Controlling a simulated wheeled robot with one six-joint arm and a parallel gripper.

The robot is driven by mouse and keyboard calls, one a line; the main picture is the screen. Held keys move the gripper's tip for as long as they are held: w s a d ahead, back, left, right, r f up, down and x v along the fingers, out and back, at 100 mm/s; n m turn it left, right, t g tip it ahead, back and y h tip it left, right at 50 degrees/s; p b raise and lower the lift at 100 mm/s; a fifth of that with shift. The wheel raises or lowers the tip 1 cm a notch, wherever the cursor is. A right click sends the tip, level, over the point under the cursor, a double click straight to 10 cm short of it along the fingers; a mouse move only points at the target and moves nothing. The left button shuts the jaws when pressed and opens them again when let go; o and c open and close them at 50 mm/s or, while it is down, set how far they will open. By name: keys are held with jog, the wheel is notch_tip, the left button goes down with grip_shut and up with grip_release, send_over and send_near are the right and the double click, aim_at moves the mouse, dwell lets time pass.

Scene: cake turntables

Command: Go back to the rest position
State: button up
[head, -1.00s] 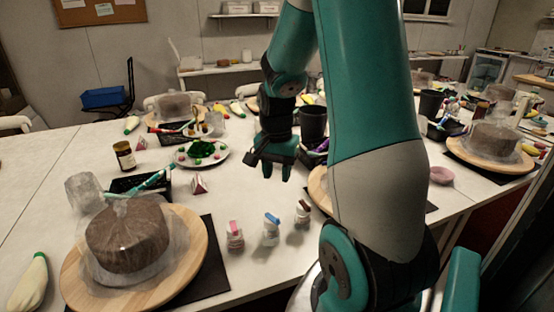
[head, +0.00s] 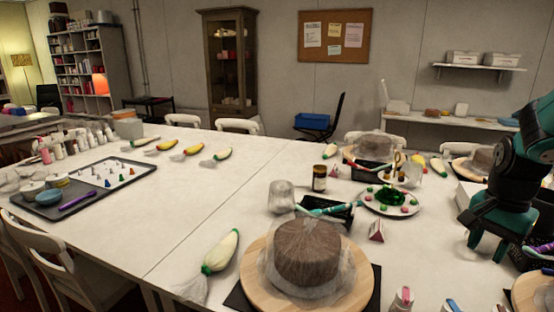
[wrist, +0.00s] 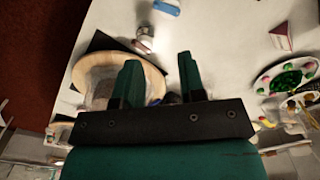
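My gripper (head: 487,246) hangs at the right edge of the head view, fingers down, right of a white plate (head: 372,208) with green and red bits. In the wrist view my gripper (wrist: 158,76) shows two green fingers apart with a gap between them and nothing held. Beyond the fingers are a round wooden turntable (wrist: 155,78) and a small jar (wrist: 143,40) on the white table. Most of my arm is outside the head view.
A wrapped brown cake (head: 306,252) stands on a wooden turntable (head: 256,290) at the front. A dark jar (head: 319,178), a clear cup (head: 281,197) and a red-and-white triangular piece (head: 376,231) are near. A tray (head: 88,195) lies left; the table's left middle is mostly clear.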

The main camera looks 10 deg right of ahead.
jog(key=s+a+r+n+y, duration=0.1)
jog(key=s+a+r+n, duration=0.15)
jog(key=a+n, duration=0.8)
jog(key=s+a+r+n+y, duration=0.2)
jog(key=a+r+n, duration=0.25)
jog(key=a, duration=1.05)
jog(key=s+a+n+y, duration=0.1)
jog(key=s+a+n, duration=0.5)
jog(key=shift+s+a+r, duration=0.2)
jog(key=shift+s, duration=0.2)
